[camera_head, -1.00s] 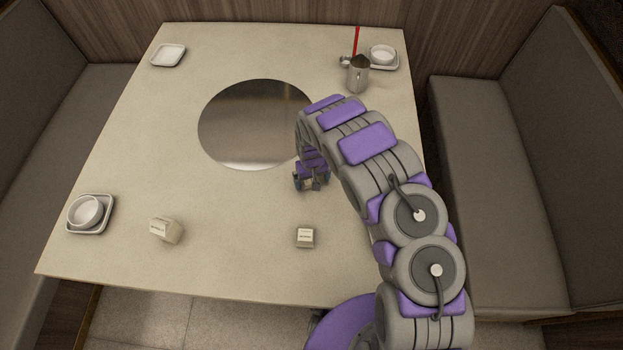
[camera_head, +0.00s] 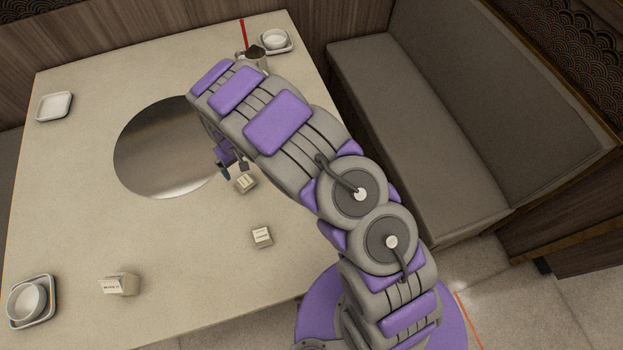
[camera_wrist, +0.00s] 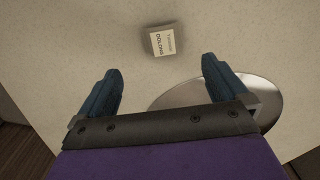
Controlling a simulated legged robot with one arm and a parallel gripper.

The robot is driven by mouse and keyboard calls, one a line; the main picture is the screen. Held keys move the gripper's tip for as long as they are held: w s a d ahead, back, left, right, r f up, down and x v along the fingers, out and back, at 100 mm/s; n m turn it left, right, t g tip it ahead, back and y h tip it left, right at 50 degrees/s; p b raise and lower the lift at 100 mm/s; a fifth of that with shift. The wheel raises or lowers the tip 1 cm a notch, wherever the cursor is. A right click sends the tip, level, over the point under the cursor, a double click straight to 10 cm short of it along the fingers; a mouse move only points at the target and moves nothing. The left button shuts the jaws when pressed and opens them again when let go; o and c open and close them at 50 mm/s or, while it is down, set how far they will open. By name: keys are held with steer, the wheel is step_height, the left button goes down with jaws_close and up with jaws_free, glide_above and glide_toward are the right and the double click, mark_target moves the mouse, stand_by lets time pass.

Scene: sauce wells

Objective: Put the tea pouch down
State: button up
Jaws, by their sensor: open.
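The tea pouch is a small pale block-shaped packet (camera_head: 246,183) with dark print, lying on the table just in front of the round metal plate. In the wrist view, the pouch (camera_wrist: 163,41) reads OOLONG and lies beyond my fingertips, apart from them. My gripper (camera_head: 233,167) is just behind the pouch in the head view, near the plate's right edge. In the wrist view, my gripper (camera_wrist: 162,68) has its two blue-grey fingers spread wide with nothing between them.
Two similar packets stand nearer the front, one at the middle (camera_head: 262,236) and one at the left (camera_head: 118,285). The round metal plate (camera_head: 150,165) is bare.

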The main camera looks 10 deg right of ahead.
steer(key=s+d+r+m, duration=0.2)
steer(key=s+d+r, duration=0.1)
steer(key=d+r, duration=0.8)
steer(key=s+d+r+m, duration=0.2)
steer(key=s+d+r, duration=0.2)
steer(key=d+r, duration=0.65)
steer(key=s+d+r+m, duration=0.1)
steer(key=s+d+r, duration=0.2)
steer(key=s, duration=0.6)
steer(key=s+d+r+m+g, duration=0.1)
steer(key=s+d+r, duration=0.2)
steer(key=s, duration=0.5)
steer(key=s+d+r+m, duration=0.1)
steer(key=s+d+r, duration=0.2)
steer(key=s, duration=0.6)
steer(key=shift+s+d+r+g, duration=0.2)
steer(key=shift+s+r+g, duration=0.1)
steer(key=shift+r+g, duration=0.1)
